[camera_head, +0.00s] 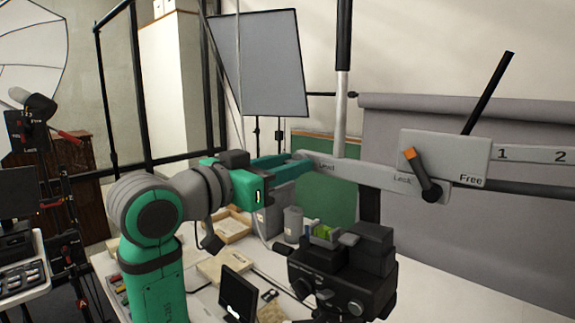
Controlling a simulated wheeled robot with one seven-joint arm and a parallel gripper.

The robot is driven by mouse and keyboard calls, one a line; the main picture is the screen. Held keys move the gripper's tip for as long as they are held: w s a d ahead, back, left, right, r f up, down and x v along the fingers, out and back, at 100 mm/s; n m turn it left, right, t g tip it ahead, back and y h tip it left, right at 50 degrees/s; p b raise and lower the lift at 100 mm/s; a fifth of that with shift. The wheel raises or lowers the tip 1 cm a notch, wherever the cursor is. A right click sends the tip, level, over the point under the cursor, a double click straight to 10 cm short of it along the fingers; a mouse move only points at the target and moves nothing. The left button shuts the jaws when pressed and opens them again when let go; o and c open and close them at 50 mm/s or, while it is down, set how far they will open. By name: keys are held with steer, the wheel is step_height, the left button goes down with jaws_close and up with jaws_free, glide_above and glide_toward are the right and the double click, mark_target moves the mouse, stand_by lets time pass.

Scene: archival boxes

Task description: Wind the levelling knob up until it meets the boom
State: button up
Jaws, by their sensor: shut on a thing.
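The grey boom (365,173) runs from the centre to the right, tilting slightly downward to the right, with "Level" printed near its left end. My gripper (297,160) is at that left end, beside the "Level" mark, with its green fingers shut. The levelling knob is hidden by the fingers, and I cannot make out the gap between knob and boom. A grey plate (455,157) on the boom carries a black lever with an orange end (424,178), between the words "Lock" and "Free".
A silver and black upright pole (341,110) stands behind the boom. A black camera (342,272) is below it on the white table (430,285), with trays and a small screen (238,295) at left. A thin black rod (488,92) rises from the plate.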

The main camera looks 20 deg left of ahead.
steer(key=shift+d+m, duration=0.1)
steer(key=shift+m, duration=2.2)
steer(key=o, duration=1)
steer(key=shift+o, duration=0.2)
steer(key=shift+s, duration=0.1)
steer(key=v, duration=1)
steer(key=shift+s, duration=0.35)
